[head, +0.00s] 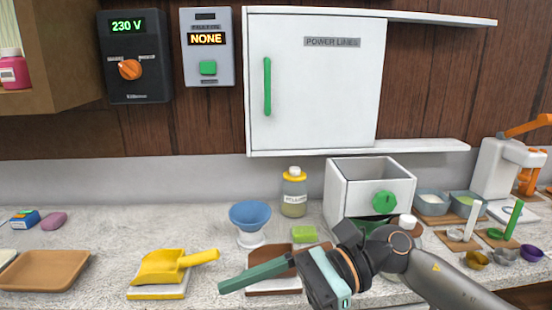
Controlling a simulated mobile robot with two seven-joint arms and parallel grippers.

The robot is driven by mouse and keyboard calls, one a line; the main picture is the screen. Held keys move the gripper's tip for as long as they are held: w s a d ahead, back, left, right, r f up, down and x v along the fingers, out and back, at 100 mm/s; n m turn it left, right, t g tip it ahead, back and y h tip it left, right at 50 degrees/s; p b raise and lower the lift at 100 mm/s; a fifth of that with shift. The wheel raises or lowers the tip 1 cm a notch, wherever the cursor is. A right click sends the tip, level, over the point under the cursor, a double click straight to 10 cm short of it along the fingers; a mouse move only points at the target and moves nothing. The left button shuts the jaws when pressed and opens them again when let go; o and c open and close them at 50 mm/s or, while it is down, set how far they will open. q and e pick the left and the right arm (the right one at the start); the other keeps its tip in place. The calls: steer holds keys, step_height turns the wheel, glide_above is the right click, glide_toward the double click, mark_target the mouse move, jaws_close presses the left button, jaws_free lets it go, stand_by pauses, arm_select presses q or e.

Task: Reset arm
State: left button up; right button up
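My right arm (450,283) comes in from the lower right and reaches over the counter. My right gripper (328,278) is low in the middle of the head view, seen from behind and above. Its fingertips are not clearly visible, so its opening cannot be told. A long green-handled tool (262,273) lies just left of it, over a brown-topped white stand (275,288). I cannot tell whether the gripper touches the tool. My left gripper is not in view.
A blue bowl (250,215), a yellow-capped bottle (294,192) and a white box with a green knob (370,187) stand behind the gripper. A yellow scoop (172,267) and a brown tray (45,269) are left. Small bowls (432,202) crowd the right. Bare counter shows at left-centre.

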steer(key=w+r+m+t+y+p, duration=0.2)
steer(key=w+m+t+y, duration=0.45)
steer(key=m, duration=0.95)
steer(key=w+d+f+m+t+h+p, duration=0.15)
steer(key=d+f+m+t+h, duration=0.3)
steer(key=m+t, duration=0.5)
steer(key=w+d+f+m+t+h, duration=0.3)
steer(key=f+m+t, duration=0.3)
steer(key=m, duration=0.7)
steer(key=s+d+f+m+g+h+p, duration=0.1)
steer(key=s+d+f+m+h, duration=0.1)
steer(key=d+f+m+h, duration=0.35)
steer(key=s+d+f+m+g+h+p, duration=0.1)
steer(key=s+d+f+m+h, duration=0.15)
steer(key=f+m, duration=0.55)
steer(key=s+d+f+m+g+h, duration=0.2)
steer(key=s+f, duration=0.5)
steer(key=s+d+f+m+g+h, duration=0.1)
steer(key=s+d+f+m+g, duration=0.1)
steer(key=s+f, duration=0.5)
steer(key=shift+s+d+f+m+g+h, duration=0.15)
steer(key=shift+d+f+m+g+h, duration=0.25)
steer(key=shift+f+g, duration=0.3)
steer(key=shift+a+r, duration=0.1)
